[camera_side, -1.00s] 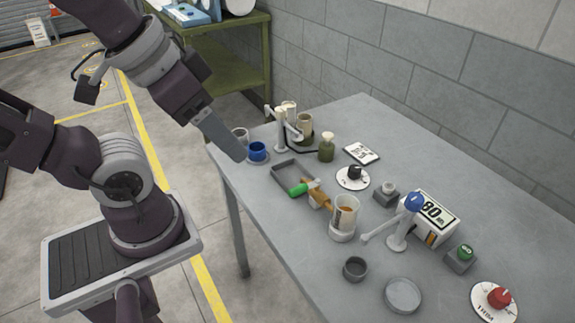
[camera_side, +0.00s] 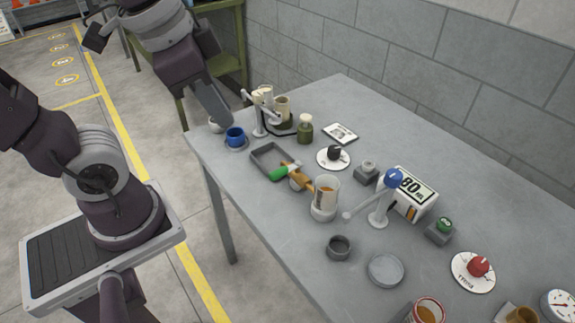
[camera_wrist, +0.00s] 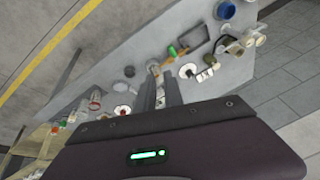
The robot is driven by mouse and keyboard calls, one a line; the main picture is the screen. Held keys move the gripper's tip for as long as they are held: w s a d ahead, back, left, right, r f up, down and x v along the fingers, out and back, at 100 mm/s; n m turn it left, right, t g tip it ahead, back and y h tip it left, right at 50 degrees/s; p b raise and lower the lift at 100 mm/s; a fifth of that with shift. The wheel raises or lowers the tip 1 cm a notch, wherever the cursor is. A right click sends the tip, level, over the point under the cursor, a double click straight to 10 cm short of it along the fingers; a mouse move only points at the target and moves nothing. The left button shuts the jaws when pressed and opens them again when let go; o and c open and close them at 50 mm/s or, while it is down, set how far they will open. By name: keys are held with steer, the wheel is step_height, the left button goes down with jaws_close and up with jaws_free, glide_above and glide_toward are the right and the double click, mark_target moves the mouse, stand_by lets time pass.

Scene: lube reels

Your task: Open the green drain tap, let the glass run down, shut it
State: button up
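The drain tap has a green handle (camera_side: 284,171) and a brass body (camera_side: 299,178), at the left side of a clear glass (camera_side: 325,192). Amber liquid shows inside the glass; its exact level is hard to read. The handle's end is by the grey tray (camera_side: 256,160). In the wrist view the green handle (camera_wrist: 172,50) lies beyond the fingertips. My gripper (camera_side: 228,120) is above the table's far left corner, near the blue cup and well apart from the tap. In the wrist view its two fingers (camera_wrist: 160,78) stand apart with nothing seen between them.
A blue cup (camera_side: 235,138) and an olive bottle (camera_side: 305,130) stand at the far left. A small grey cup (camera_side: 338,247) is in front.

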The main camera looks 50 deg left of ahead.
steer(key=w+m, duration=0.2)
steer(key=w+f+m+g, duration=0.1)
steer(key=w+m, duration=0.1)
steer(key=w+d+f+m+g, duration=0.1)
steer(key=w+m, duration=0.1)
steer(key=shift+w+f+y, duration=0.2)
steer(key=shift+w+y, duration=0.1)
steer(key=shift+w, duration=0.05)
jaws_close()
steer(key=w+d+f+m+g+y, duration=0.1)
steer(key=w+d+f+m+g, duration=0.1)
steer(key=w+f+m, duration=0.5)
steer(key=shift+w+f+m, duration=0.2)
steer(key=shift+f+m, duration=0.1)
steer(key=shift+m, duration=0.2)
steer(key=shift+f, duration=0.1)
glide_toward(286, 170)
steer(key=d+f, duration=0.3)
steer(key=f, duration=0.1)
steer(key=shift+s+a+f, duration=0.2)
steer(key=shift+a+f, duration=0.55)
steer(key=shift+a, duration=0.1)
steer(key=shift+s+a+f, duration=0.2)
steer(key=shift+a+f, duration=0.5)
steer(key=shift+a, duration=0.1)
